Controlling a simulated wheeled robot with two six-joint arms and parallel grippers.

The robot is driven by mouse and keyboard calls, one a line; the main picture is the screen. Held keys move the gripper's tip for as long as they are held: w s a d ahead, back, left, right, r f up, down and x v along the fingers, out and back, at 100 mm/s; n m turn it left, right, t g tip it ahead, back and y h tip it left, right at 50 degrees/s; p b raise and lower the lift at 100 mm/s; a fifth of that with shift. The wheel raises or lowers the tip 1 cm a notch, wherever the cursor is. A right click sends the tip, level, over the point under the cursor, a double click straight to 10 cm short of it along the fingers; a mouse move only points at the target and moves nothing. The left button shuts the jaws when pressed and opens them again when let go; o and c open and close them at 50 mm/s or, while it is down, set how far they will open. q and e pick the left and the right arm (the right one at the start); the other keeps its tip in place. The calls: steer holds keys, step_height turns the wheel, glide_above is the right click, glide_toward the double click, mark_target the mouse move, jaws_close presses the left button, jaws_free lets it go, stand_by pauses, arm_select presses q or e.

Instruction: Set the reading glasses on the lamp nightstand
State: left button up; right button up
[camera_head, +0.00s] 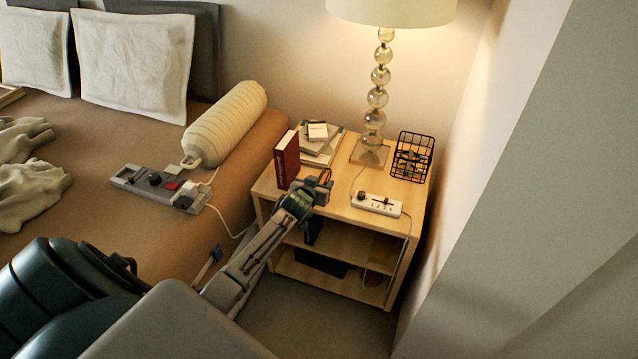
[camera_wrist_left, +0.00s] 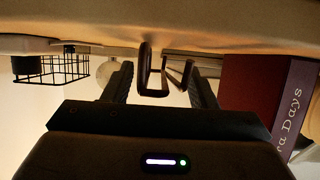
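The nightstand (camera_head: 340,214) is light wood with open shelves and carries a lamp (camera_head: 377,98) with a stack of glass balls. My left gripper (camera_head: 322,186) is low over the front of its top, beside the dark red book. The reading glasses, dark brown frames (camera_wrist_left: 152,93), show between the two fingers in the left wrist view, which looks upside down. They reach the wooden top there. The fingers stand apart on either side, with a gap at the left finger, so the gripper looks open around the glasses. My right gripper is not in view.
A dark red book (camera_head: 287,158) stands upright at the left edge of the top. Flat books (camera_head: 322,150) lie behind it. A black wire basket (camera_head: 412,156) stands at the back right, and a white power strip (camera_head: 377,204) lies at the front right. The bed (camera_head: 100,205) is at left.

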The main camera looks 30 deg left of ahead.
arm_select(q)
steer(key=shift+r, duration=0.15)
steer(key=shift+s+r, duration=0.1)
steer(key=shift+s, duration=0.2)
steer(key=v, duration=1.1)
steer(key=s+d+f+m+g, duration=0.1)
steer(key=s+d+f+g, duration=0.2)
steer(key=s, duration=0.7)
steer(key=s+d+f+m+g+h, duration=0.1)
steer(key=s+d+f+g, duration=0.3)
steer(key=s+f, duration=0.4)
steer(key=s+d+f+m+g+h, duration=0.1)
steer(key=s+d+f+g, duration=0.2)
steer(key=s, duration=0.9)
step_height(320, 180, down, 3)
steer(key=d+p, duration=0.1)
steer(key=d, duration=0.1)
steer(key=shift+d+r, duration=0.2)
steer(key=shift+d, duration=0.05)
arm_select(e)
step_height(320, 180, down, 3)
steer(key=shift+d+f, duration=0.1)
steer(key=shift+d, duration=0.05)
arm_select(q)
steer(key=shift+s, duration=0.15)
